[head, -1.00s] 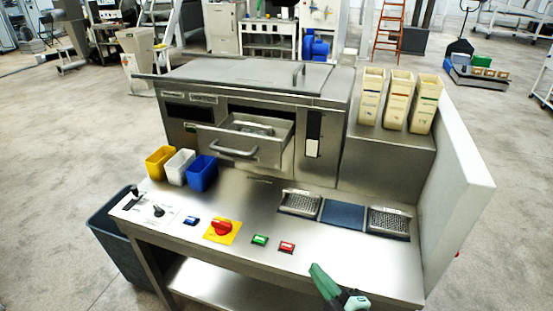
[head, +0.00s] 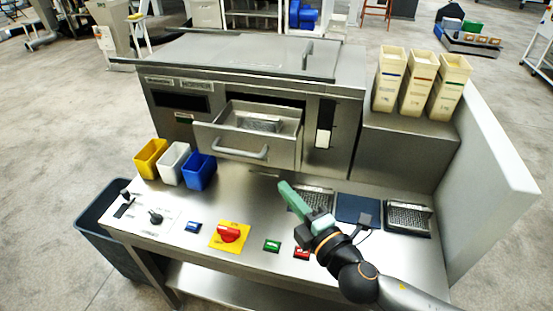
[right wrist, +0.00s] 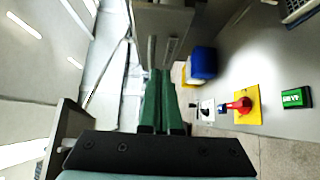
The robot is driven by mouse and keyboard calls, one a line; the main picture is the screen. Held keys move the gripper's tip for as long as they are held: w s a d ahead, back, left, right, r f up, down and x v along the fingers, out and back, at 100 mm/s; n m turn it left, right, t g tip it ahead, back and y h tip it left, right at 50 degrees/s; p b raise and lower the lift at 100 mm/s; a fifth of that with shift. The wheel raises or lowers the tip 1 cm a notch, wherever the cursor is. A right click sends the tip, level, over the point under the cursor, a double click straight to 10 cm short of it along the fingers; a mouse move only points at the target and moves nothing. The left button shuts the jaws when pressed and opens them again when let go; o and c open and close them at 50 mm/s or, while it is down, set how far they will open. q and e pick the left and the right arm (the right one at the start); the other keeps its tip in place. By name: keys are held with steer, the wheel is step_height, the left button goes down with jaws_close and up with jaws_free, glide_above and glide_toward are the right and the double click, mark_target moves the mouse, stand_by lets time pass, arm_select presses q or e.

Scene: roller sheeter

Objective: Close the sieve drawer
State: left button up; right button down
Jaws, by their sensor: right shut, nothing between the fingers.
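The sieve drawer (head: 245,143) stands pulled out of the front of the steel machine, with a bar handle on its face and something greyish inside. In the right wrist view the drawer (right wrist: 165,22) shows at the top, beyond the fingertips. My right gripper (head: 284,188) has green fingers and is shut and empty, above the worktop, below and right of the drawer, apart from it. The fingers also show in the right wrist view (right wrist: 161,80), side by side. My left gripper is not in view.
Yellow, white and blue bins (head: 173,165) stand left of the drawer. Buttons and a red knob (head: 229,235) line the front of the worktop. Two metal trays flank a blue pad (head: 357,208). Cream containers (head: 418,84) stand at right beside a white panel (head: 490,160).

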steer(key=w, duration=0.3)
steer(key=w+a, duration=0.1)
steer(key=w, duration=0.5)
steer(key=shift+w+a+p, duration=0.2)
steer(key=shift+a+p, duration=0.1)
steer(key=shift+p, duration=0.05)
